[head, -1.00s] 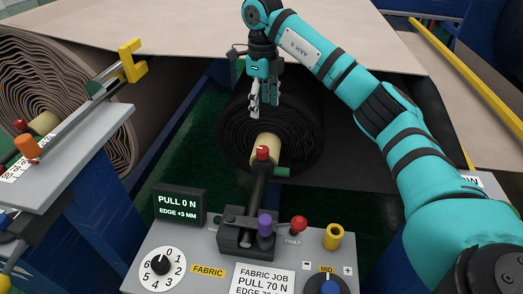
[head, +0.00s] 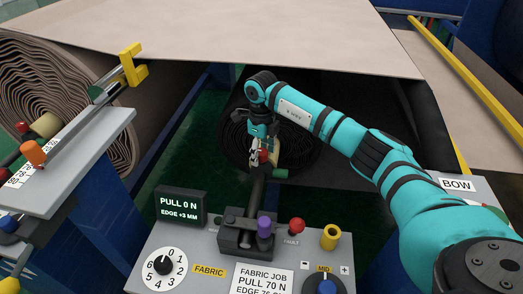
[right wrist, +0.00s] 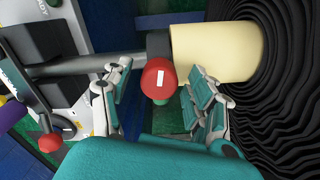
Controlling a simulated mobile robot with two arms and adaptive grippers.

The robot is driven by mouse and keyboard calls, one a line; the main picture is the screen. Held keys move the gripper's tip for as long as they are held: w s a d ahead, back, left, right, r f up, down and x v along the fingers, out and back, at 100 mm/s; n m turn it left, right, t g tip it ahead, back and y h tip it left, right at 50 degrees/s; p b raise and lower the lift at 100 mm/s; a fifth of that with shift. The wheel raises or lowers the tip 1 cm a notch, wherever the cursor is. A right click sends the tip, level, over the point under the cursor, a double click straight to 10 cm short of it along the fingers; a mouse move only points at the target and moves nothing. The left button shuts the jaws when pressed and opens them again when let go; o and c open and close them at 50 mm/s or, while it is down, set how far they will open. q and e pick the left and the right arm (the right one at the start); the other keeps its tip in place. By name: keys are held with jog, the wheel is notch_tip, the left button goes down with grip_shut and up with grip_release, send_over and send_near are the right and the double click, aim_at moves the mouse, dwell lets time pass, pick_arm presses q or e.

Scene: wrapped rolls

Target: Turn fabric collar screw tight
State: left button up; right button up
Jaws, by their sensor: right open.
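The fabric collar screw is a red knob with a white mark, and it shows in the right wrist view (right wrist: 159,78). It sits beside the cream core (right wrist: 215,52) of the black fabric roll (right wrist: 285,80). My right gripper (right wrist: 163,98) is open, with one finger on each side of the red knob; I see a gap at both sides. In the head view my right gripper (head: 263,150) is over the collar end of the shaft and partly hides the knob and the core. My left gripper is not in view.
A grey control panel (head: 215,245) stands in front, with a dial (head: 162,265), a purple knob (head: 265,227), a red fault knob (head: 297,226) and a display (head: 180,206) reading PULL 0 N, EDGE +3 MM. A brown roll (head: 60,85) is at left.

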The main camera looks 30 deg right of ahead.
jog(key=shift+c, duration=0.9)
jog(key=c, duration=1)
jog(key=shift+o, duration=0.2)
